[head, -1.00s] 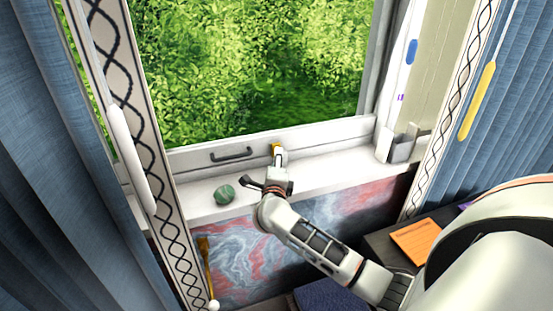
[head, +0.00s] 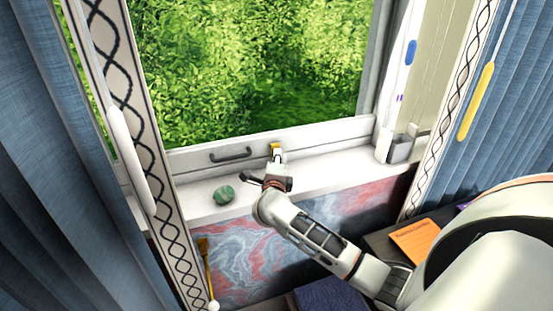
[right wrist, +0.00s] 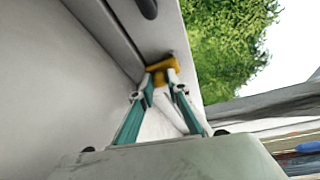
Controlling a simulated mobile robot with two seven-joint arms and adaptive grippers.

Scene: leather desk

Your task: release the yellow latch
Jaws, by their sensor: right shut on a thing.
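The yellow latch (head: 275,148) is on the bottom rail of the window, to the right of the dark handle. It also shows in the right wrist view (right wrist: 161,66), between and just beyond the fingertips. My right gripper (head: 276,160) reaches up to the rail from below, over the white sill. In the right wrist view its two teal fingers (right wrist: 161,84) close in on the latch, and it is shut on the latch. The fingers hide part of the latch in the head view. My left gripper is not in view.
A dark handle (head: 231,154) sits on the window rail. A green stone-like lump (head: 224,194) lies on the white sill (head: 330,176). A grey holder (head: 398,148) stands at the sill's right end. Blue curtains (head: 40,170) hang at both sides. A brush (head: 206,262) hangs below the sill.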

